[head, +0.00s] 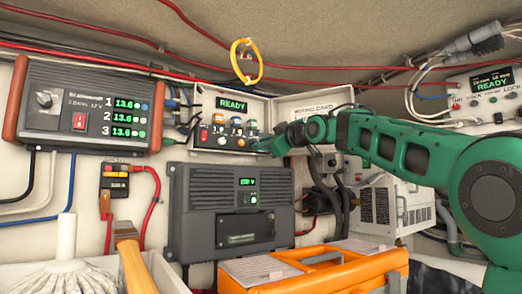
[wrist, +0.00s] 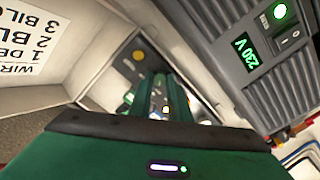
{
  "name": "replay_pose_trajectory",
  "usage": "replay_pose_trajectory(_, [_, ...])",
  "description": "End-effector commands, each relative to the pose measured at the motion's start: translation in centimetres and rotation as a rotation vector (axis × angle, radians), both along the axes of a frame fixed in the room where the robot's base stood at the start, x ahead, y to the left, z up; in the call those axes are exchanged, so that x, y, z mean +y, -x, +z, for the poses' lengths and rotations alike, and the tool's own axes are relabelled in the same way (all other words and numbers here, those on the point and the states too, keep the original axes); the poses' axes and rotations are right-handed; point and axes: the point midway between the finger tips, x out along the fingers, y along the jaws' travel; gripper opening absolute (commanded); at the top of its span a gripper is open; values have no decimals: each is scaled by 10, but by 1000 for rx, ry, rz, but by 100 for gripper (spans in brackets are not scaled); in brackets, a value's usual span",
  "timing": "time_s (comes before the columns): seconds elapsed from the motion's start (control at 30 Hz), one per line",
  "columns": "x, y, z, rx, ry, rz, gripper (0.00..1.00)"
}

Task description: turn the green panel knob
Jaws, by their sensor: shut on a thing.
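The small control panel (head: 231,104) with a green READY display is on the wall in the head view, with a row of coloured knobs. The green panel knob (head: 252,125) is at the right end of the row, small and partly hidden by my gripper. My gripper (head: 262,146) reaches in from the right, its fingertips at the panel's lower right. In the wrist view its two green fingers (wrist: 158,85) point into the panel box and are close together. They are shut on the knob, which they hide; its turn angle cannot be told.
An open lid with a wiring card (head: 312,108) is right of the panel; the card also shows in the wrist view (wrist: 32,38). A grey 230 V unit (head: 228,205) is just below. An orange case (head: 315,268) stands in front. A yellow ring (head: 246,62) hangs above.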

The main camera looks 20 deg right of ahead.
Motion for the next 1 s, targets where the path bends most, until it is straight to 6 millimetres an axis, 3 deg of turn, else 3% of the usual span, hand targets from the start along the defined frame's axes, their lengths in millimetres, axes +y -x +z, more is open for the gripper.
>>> replay_pose_trajectory(0.3, [0, 0, -1, -33, 107, 0, 0])
replay_pose_trajectory(0.8, [0, 0, -2, -37, 125, 1, 0])
replay_pose_trajectory(0.83, [0, 0, -2, -37, 125, 1, 21])
replay_pose_trajectory(0.9, [0, 0, -1, -37, 125, 1, 35])
replay_pose_trajectory(1.0, [1, 0, -1, -38, 124, 1, 35])
